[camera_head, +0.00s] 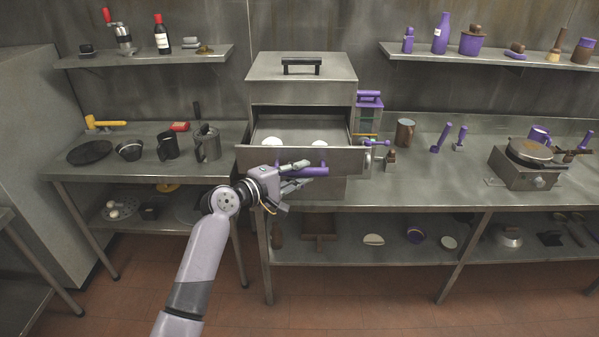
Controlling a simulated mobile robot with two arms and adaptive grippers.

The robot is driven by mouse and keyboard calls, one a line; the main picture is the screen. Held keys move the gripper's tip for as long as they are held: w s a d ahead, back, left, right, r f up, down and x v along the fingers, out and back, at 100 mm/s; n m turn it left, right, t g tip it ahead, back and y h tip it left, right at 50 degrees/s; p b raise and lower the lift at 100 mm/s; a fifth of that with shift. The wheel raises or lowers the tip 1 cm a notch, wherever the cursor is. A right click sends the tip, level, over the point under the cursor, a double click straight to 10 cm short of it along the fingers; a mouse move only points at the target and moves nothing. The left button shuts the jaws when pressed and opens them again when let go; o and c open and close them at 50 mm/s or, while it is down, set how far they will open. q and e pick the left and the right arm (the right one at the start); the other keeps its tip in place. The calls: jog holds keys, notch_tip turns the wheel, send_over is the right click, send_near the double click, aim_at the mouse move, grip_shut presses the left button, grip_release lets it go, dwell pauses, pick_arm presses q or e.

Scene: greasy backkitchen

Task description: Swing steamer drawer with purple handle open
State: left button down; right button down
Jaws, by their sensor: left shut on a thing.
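The steamer (303,93) is a steel cabinet at the middle of the counter, with a black handle on its lid. Its drawer (345,158) is pulled out toward me, and white round items (272,141) lie inside. The purple handle (314,171) runs across the drawer front. My left gripper (300,174) is at the drawer front, its fingers shut on the purple handle near its left part. The fingers partly hide the handle. My right gripper does not show.
A pan on a burner (525,168) stands at the right on the counter. A black pot (167,146) and a steel jug (207,143) stand on the left table. A purple-handled device (368,113) is close to the steamer's right side. The floor in front is clear.

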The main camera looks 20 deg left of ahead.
pick_arm(q)
jog(key=c, duration=1.4)
grip_release()
jog(key=shift+c, duration=0.2)
jog(key=shift+a, duration=0.1)
jog(key=v, duration=1.2)
